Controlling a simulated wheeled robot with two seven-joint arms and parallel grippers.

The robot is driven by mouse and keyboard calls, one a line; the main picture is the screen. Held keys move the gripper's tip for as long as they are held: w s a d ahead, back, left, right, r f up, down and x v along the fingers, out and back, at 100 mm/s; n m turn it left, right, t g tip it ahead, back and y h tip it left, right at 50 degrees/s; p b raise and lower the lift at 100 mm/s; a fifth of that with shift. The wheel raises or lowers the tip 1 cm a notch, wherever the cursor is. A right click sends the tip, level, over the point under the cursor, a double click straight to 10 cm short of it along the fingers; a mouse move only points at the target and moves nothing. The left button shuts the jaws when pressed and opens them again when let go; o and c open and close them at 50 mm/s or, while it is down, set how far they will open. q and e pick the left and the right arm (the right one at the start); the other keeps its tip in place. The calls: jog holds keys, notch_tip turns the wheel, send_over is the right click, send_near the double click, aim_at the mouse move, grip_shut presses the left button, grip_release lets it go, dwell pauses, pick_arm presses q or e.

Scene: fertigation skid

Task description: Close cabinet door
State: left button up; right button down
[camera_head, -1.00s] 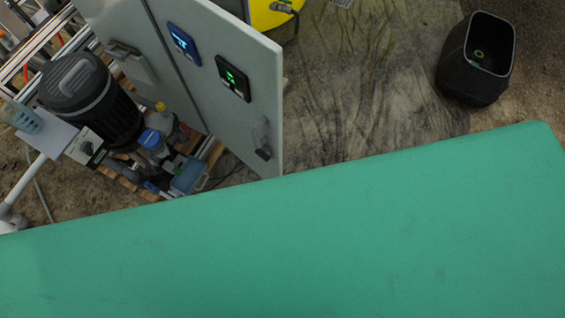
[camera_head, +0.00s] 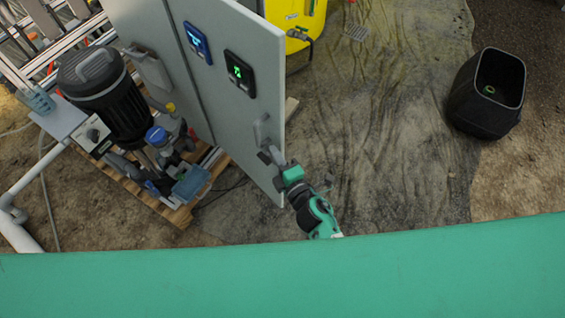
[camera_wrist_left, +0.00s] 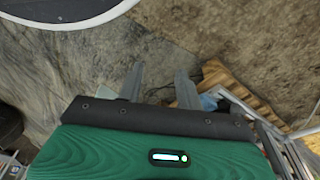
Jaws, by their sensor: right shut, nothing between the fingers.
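The grey cabinet door (camera_head: 225,100) carries two lit displays and a handle (camera_head: 261,130) near its right edge. It stands at the upper left of the head view, its right edge free over the floor; how far it is open is hard to tell. My right gripper (camera_head: 271,157) is shut and empty, at the door's lower right edge just below the handle; whether it touches is unclear. A second handle (camera_head: 150,66) is on the grey panel to the left. My left gripper (camera_wrist_left: 158,88) shows in the left wrist view, fingers apart and empty, above the floor.
A black pump (camera_head: 105,95) and pipework stand on a wooden pallet (camera_head: 180,213) left of the door. A yellow tank (camera_head: 290,20) is behind it. A black bin (camera_head: 487,95) stands at the right. The floor between door and bin is mostly clear.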

jog(key=shift+x, duration=2.3)
jog(key=shift+d, duration=0.1)
